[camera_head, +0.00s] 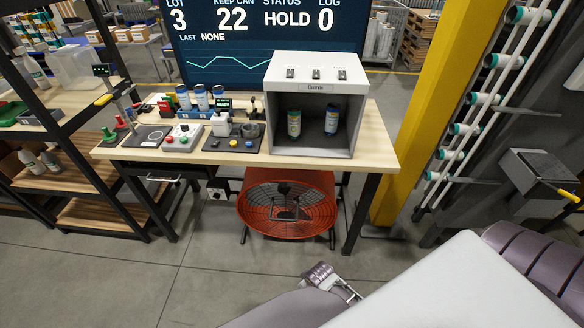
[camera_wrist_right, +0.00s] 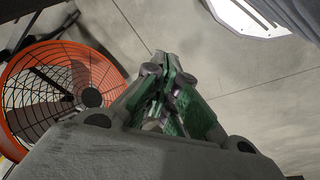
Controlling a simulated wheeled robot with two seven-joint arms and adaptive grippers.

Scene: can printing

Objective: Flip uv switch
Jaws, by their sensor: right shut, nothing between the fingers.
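A light grey box (camera_head: 357,80) with an open dark front stands at the right end of the workbench. Three small dark toggle switches sit on its top panel: a left one (camera_head: 290,73), a middle one (camera_head: 316,73) and a right one (camera_head: 341,73). Their labels are too small to read, so I cannot tell which is the UV switch. A green can (camera_head: 294,123) and a blue can (camera_head: 331,121) stand inside the box. My right gripper (camera_wrist_right: 163,66) is shut and empty, low over the floor and well away from the switches. My left gripper is not in view.
The wooden workbench (camera_head: 378,137) also bears a control box with coloured buttons (camera_head: 182,138) and several cans at the left. An orange fan (camera_head: 262,220) stands under it. A yellow post (camera_head: 425,110) rises at the right. The floor (camera_head: 150,270) in front is clear.

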